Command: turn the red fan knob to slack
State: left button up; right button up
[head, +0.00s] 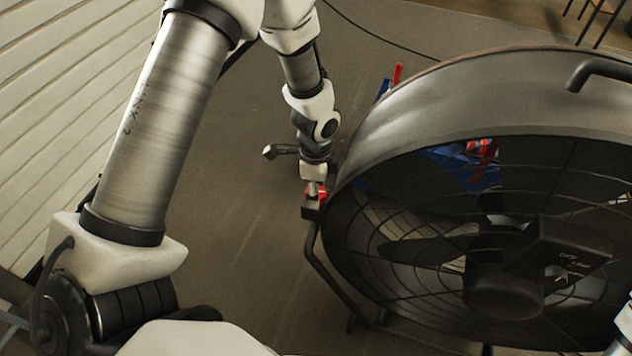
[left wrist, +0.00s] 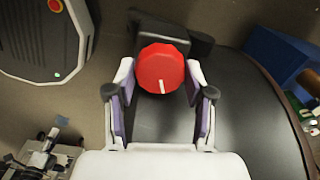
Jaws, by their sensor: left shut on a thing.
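The red fan knob (head: 321,191) sits on a small dark bracket at the left side of the large grey drum fan (head: 420,110). In the left wrist view the knob (left wrist: 161,66) is round and faceted, with a white mark pointing down and slightly right. My left gripper (head: 314,190) is at the knob, and in the left wrist view its fingers (left wrist: 160,78) stand on either side, shut on it. In the head view the gripper hides part of the knob. My right gripper is not in view.
The fan's round body and wire grille (head: 440,265) fill the right side, close to my left gripper. Its tubular stand (head: 333,280) reaches down to the floor. Blue and red items (head: 470,160) stand behind the fan. The floor (head: 225,220) left of it is clear.

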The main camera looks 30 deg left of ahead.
pick_arm(q)
jog(key=shift+n+p, duration=0.35)
jog(key=shift+n, duration=0.55)
jog(key=o, duration=1.2)
jog(key=shift+c, duration=0.2)
notch_tip(320, 180, up, 12)
jog(key=shift+f, duration=0.1)
